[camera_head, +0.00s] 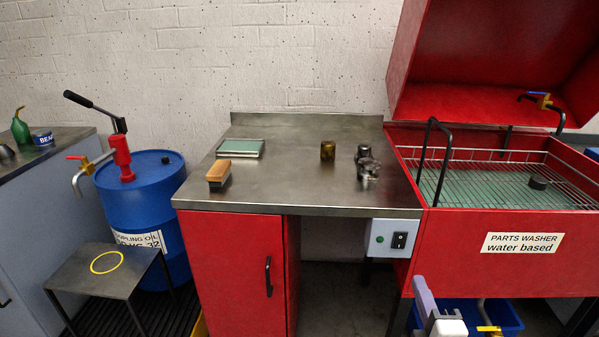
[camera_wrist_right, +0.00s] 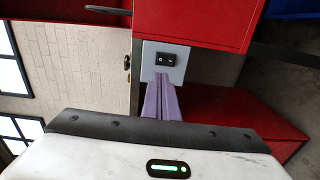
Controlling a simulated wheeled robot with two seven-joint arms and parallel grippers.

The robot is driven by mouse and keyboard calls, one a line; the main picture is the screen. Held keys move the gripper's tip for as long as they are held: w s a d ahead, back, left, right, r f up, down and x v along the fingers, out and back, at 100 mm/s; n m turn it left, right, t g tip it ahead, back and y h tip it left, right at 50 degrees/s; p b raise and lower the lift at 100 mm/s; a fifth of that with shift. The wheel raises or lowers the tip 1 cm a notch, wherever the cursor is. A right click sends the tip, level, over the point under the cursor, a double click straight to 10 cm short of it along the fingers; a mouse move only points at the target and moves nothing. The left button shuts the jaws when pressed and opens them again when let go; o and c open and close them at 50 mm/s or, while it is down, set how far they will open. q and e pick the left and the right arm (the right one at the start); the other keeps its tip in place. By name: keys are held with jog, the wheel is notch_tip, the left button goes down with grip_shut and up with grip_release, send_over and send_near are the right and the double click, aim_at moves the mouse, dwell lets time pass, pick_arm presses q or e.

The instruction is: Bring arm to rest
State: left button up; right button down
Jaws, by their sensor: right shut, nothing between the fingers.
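My right gripper (camera_head: 420,284) shows at the lower right of the head view, in front of the red parts washer and below the switch box. Its lilac fingers are shut together with nothing between them. In the right wrist view the fingers (camera_wrist_right: 161,84) point towards the grey switch box (camera_wrist_right: 175,50) with its black rocker switch (camera_wrist_right: 166,59). They overlap the box's edge in that picture; I cannot tell the gap. In the head view the switch box (camera_head: 391,240) hangs under the bench's right front edge. My left gripper is in neither view.
The steel bench (camera_head: 290,185) holds a wooden-backed brush (camera_head: 218,173), a green-topped tray (camera_head: 240,148), a brassy cylinder (camera_head: 327,151) and dark metal parts (camera_head: 367,166). The open parts washer (camera_head: 460,245) stands right; a blue drum (camera_head: 145,205) and small stand (camera_head: 100,270) stand left.

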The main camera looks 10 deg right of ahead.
jog(key=s+a+f+m+g+y, duration=0.7)
jog(key=s+a+f+m, duration=0.5)
jog(key=s+a+f, duration=0.6)
notch_tip(320, 180, down, 4)
jog(key=shift+s+a+r+g, duration=0.1)
jog(key=shift+s+a+g, duration=0.05)
jog(key=shift+s+g, duration=0.55)
